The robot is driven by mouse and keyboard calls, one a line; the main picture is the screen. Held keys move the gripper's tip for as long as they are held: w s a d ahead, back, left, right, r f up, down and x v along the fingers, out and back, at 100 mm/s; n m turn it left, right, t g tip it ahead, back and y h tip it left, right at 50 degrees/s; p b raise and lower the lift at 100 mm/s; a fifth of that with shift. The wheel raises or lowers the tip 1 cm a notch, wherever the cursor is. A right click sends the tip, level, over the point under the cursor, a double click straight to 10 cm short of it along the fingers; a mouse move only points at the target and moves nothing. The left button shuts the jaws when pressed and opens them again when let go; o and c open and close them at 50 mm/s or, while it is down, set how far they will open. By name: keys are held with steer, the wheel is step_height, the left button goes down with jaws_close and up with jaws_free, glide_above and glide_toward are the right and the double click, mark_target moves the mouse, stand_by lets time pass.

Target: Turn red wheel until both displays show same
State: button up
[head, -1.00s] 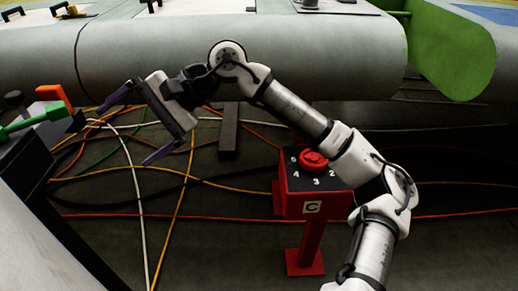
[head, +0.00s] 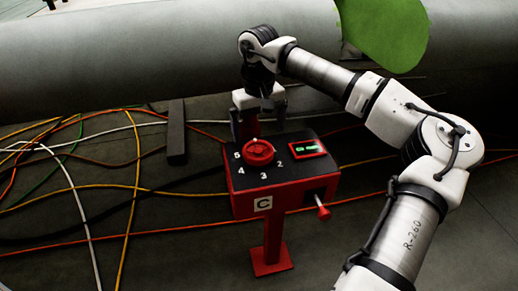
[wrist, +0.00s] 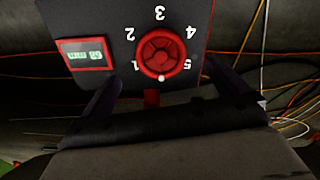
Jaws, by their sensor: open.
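The red wheel (head: 259,152) sits on the black top of a red box stand marked C, ringed by white numbers. In the wrist view the wheel (wrist: 160,53) appears upside down, with a white dot on its rim between 1 and 5. A red-framed display (head: 308,149) is right of the wheel; in the wrist view this display (wrist: 86,53) shows two small green readouts, too blurred to read. My gripper (head: 262,122) is open and empty behind and above the wheel. In the wrist view its fingers (wrist: 164,68) are spread either side of the wheel's near edge, apart from it.
Several coloured cables (head: 120,190) lie across the floor at left. A large grey wing body (head: 130,60) runs along the back, with a green panel (head: 385,35) at right.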

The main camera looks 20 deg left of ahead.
mark_target(258, 150)
step_height(258, 150, down, 7)
steer(key=shift+f, duration=0.1)
stand_by(0.3)
steer(key=c, duration=1)
